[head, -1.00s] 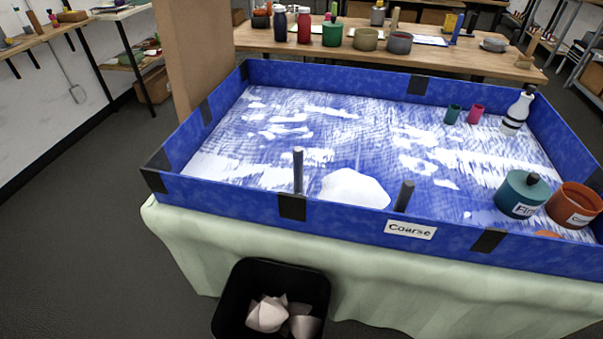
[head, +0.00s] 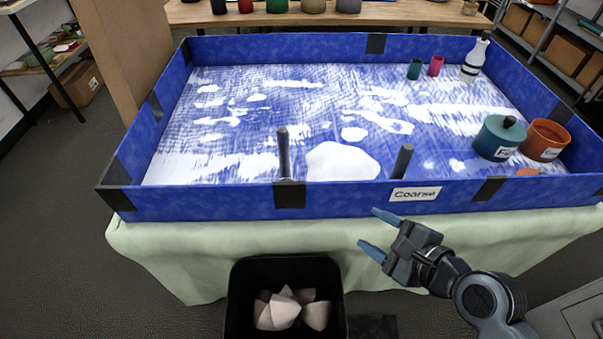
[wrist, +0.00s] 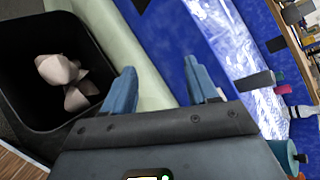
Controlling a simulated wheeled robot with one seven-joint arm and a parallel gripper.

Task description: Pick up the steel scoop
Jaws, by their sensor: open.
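No whole steel scoop shows plainly. Two dark upright handles, a left one (head: 283,153) and a right one (head: 403,161), rise behind the front wall of the blue tray (head: 240,201), either side of a white heap (head: 343,161). Either may belong to the scoop; the wall hides their lower ends. My gripper (head: 369,229) is open and empty, outside the tray, in front of and below the "Coarse" label (head: 415,194). In the wrist view its blue fingers (wrist: 162,86) are spread with nothing between, and a dark handle (wrist: 254,81) stands beyond the wall.
A teal lidded pot (head: 497,140), an orange pot (head: 545,141), a white bottle (head: 474,60) and two small cups stand at the tray's right. A black bin (head: 248,300) with crumpled paper is below the front. The tray's middle is open.

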